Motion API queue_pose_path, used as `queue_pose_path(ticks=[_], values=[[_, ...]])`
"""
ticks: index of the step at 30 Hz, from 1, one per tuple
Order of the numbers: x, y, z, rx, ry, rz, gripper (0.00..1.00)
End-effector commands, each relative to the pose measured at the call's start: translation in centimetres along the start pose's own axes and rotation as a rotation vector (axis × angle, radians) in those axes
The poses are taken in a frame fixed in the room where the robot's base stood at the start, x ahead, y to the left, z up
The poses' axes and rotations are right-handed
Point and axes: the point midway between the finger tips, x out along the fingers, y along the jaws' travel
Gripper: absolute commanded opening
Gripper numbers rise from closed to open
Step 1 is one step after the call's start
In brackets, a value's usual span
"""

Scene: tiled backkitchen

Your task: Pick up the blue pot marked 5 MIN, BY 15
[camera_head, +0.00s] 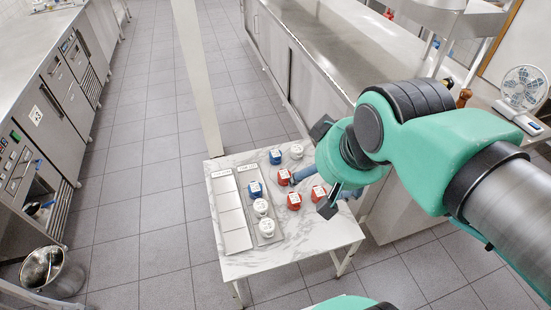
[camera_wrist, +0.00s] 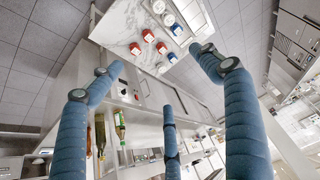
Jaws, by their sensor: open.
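Two blue pots show, with white lids whose print is too small to read, so I cannot tell which is marked 5 MIN, BY 15. One blue pot (camera_head: 275,156) stands on the marble table near its back edge; the other blue pot (camera_head: 255,189) stands at the far end of a tray's row. In the wrist view, blue pots show outside the tray (camera_wrist: 171,57) and by the white pots (camera_wrist: 176,28). My gripper (camera_head: 320,168) is open and empty, above the table's right side in the head view. Its fingers spread wide in the wrist view (camera_wrist: 155,68).
Red pots (camera_head: 294,200) stand mid-table, close together. White pots (camera_head: 261,207) stand in the grey tray (camera_head: 240,241), and another white pot (camera_head: 296,151) stands at the back. A pale post (camera_head: 197,75) rises behind the table. A steel counter (camera_head: 315,45) lies beyond; a bucket (camera_head: 50,270) is at left.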

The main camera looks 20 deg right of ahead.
Motion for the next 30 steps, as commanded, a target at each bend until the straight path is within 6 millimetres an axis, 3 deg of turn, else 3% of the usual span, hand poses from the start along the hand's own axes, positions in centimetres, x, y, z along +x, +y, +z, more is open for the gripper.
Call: queue_pose_path(ticks=[5, 14, 23, 30], values=[[0.4, 0.1, -2.3, -0.006, -0.015, 0.0, 0.78], [2.3, 0.4, -8.6, -0.025, -0.049, 0.0, 0.78], [5.7, 1.0, -14.9, -0.043, -0.085, -0.002, 0.78], [9.3, 1.6, -19.7, -0.059, -0.112, -0.004, 0.78]])
